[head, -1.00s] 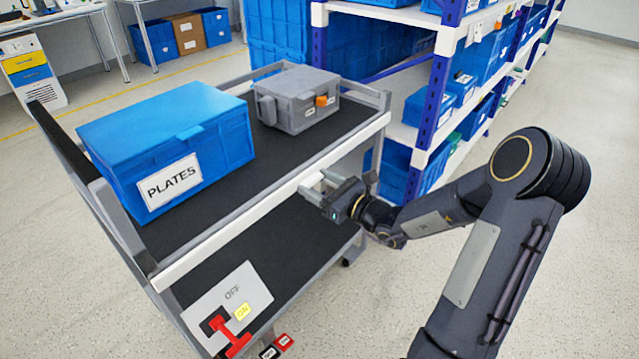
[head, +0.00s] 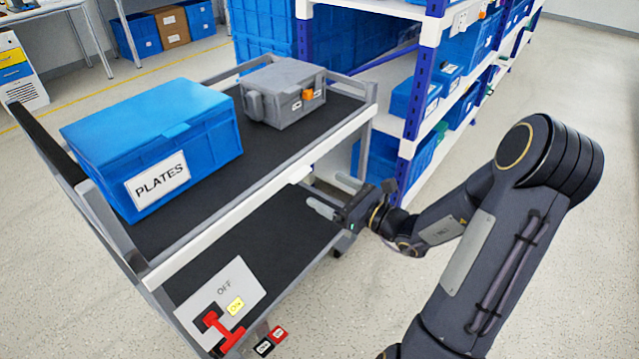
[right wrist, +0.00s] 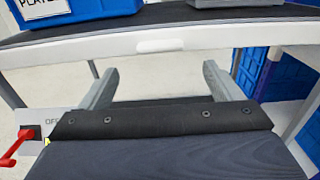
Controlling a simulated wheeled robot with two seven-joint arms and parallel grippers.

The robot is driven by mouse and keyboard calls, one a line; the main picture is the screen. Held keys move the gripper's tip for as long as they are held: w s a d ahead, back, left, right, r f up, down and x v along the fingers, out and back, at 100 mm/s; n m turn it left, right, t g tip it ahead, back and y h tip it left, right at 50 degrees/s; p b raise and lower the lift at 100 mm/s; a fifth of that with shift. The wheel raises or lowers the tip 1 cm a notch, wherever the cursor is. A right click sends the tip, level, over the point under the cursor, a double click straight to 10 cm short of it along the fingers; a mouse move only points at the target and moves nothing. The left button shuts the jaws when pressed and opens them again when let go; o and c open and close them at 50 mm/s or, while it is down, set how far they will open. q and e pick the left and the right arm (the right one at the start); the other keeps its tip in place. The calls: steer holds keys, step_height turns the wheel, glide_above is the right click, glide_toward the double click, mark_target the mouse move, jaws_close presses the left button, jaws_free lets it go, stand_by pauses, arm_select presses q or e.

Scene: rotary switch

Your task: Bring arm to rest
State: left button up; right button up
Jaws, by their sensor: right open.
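My right gripper (head: 326,194) is open and empty, beside the front edge of the cart (head: 270,172), below its upper shelf's rim. In the right wrist view the two grey fingers (right wrist: 160,84) are spread apart with nothing between them. A red switch handle (head: 222,332) sits on a light panel (head: 250,284) marked OFF and with a yellow label, at the cart's lower front. The handle also shows at the left edge of the right wrist view (right wrist: 17,148), apart from the gripper. A grey box (head: 283,90) with an orange knob (head: 308,94) stands on the upper shelf. My left gripper is out of view.
A blue PLATES box (head: 190,135) stands on the upper shelf. A blue-and-white rack (head: 425,120) with blue bins stands behind the cart. Red and black tags (head: 271,341) show beside the panel. Open floor (head: 590,280) lies to the right.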

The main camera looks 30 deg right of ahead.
steer(key=shift+s+d, duration=0.1)
steer(key=shift+s, duration=0.2)
steer(key=s+a+r+n+g+y, duration=0.3)
steer(key=s+a+n+g, duration=0.1)
steer(key=a+n, duration=0.35)
steer(key=s+a+r+n+g+y, duration=0.25)
steer(key=s+a+n+g, duration=0.2)
steer(key=a+n, duration=0.3)
steer(key=s+f+n+g+h, duration=0.25)
steer(key=s+n+h, duration=0.45)
steer(key=s+n, duration=0.7)
step_height(320, 180, up, 19)
steer(key=d+n+p, duration=0.1)
steer(key=p, duration=1.7)
steer(key=shift+w+f+h, duration=0.15)
steer(key=shift+w+h, duration=0.15)
steer(key=shift+h, duration=0.15)
